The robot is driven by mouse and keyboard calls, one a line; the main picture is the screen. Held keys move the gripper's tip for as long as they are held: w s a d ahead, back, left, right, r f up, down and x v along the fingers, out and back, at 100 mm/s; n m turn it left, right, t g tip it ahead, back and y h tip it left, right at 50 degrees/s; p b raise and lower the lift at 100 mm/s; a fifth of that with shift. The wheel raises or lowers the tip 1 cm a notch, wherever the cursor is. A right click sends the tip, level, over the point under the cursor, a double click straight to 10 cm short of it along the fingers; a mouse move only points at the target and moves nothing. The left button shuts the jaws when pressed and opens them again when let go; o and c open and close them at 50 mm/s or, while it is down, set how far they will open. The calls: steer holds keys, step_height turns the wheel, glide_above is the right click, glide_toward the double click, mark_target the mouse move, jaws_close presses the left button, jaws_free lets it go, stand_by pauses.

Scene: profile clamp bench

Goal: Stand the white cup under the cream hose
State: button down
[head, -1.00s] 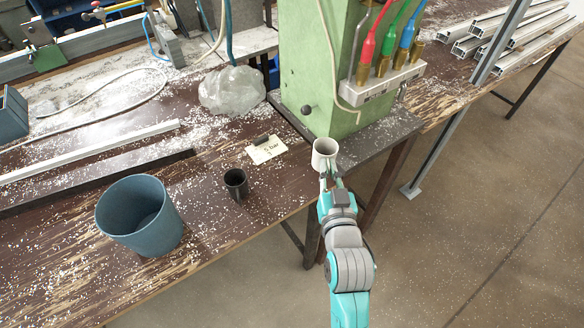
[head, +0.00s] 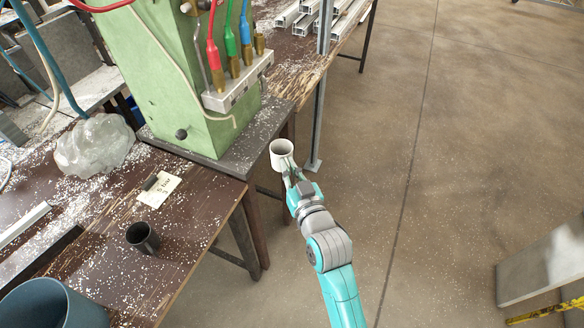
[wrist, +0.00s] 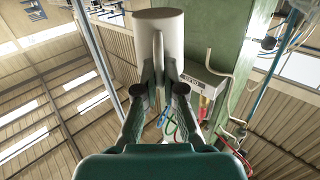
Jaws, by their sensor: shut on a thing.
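The white cup (head: 282,154) is upright in my gripper (head: 290,176), held in the air past the bench edge, over the floor. In the wrist view my gripper (wrist: 160,92) is shut on the cup's handle side, and the cup (wrist: 158,28) fills the top middle. The cream hose (head: 236,122) hangs at the lower front of the green machine column, left of the cup and apart from it. It also shows in the wrist view (wrist: 222,95), right of the cup. Red, green and blue hoses (head: 228,42) plug into the grey manifold block.
The green column (head: 165,85) stands on a dark plate (head: 215,160) at the bench corner. A black cup (head: 143,237), a paper note (head: 159,189), a clear plastic bag (head: 95,147) and a blue-grey bin (head: 50,308) are on the bench. Open floor lies right.

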steer(key=shift+w+a+f, duration=0.3)
steer(key=shift+w+a, duration=0.45)
steer(key=shift+a, duration=1.3)
steer(key=shift+w+a+f, duration=0.25)
steer(key=shift+w+a, duration=0.45)
steer(key=shift+a, duration=1.35)
steer(key=shift+w+a+f, duration=0.3)
steer(key=shift+w+a, duration=0.45)
steer(key=shift+a, duration=1.3)
steer(key=shift+f, duration=0.3)
steer(key=c, duration=1.2)
jaws_free()
steer(key=shift+s+d, duration=0.1)
steer(key=shift+d, duration=0.05)
steer(key=v, duration=0.9)
steer(key=shift+s, duration=0.35)
